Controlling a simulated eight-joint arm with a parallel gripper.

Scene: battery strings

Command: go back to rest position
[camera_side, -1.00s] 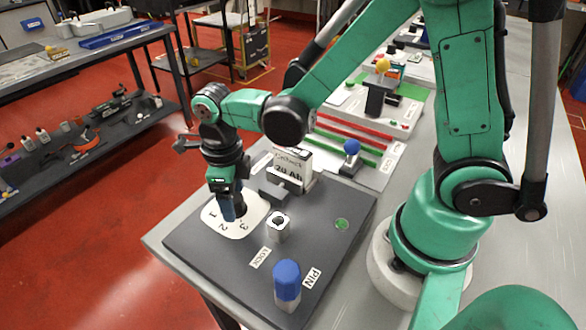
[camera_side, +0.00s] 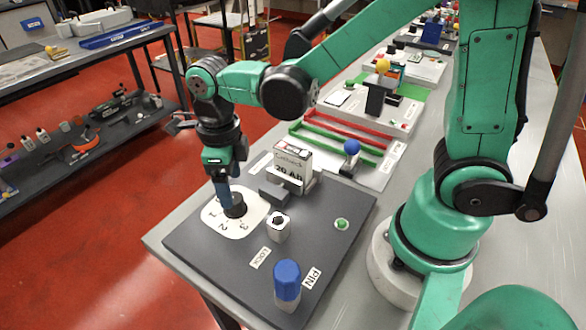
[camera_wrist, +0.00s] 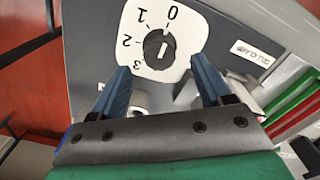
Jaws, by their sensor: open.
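My gripper (camera_side: 224,200) points down at the white dial plate (camera_side: 212,220) at the left of the dark board. In the wrist view my gripper (camera_wrist: 160,66) is open, with its two blue fingers apart and nothing between the tips. The black knob (camera_wrist: 154,60) shows ahead of the fingers on the plate, which is marked 0, 1, 2 and 3. In the side view the knob (camera_side: 235,207) stands just right of the fingers. Whether a finger still touches it is unclear.
On the board (camera_side: 190,250) are a blue-capped pin (camera_side: 287,281), a white lock block (camera_side: 278,228), a green button (camera_side: 341,224) and a battery cell (camera_side: 292,160) in a clamp. Red and green rails (camera_side: 340,143) lie behind. The space above the board is open.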

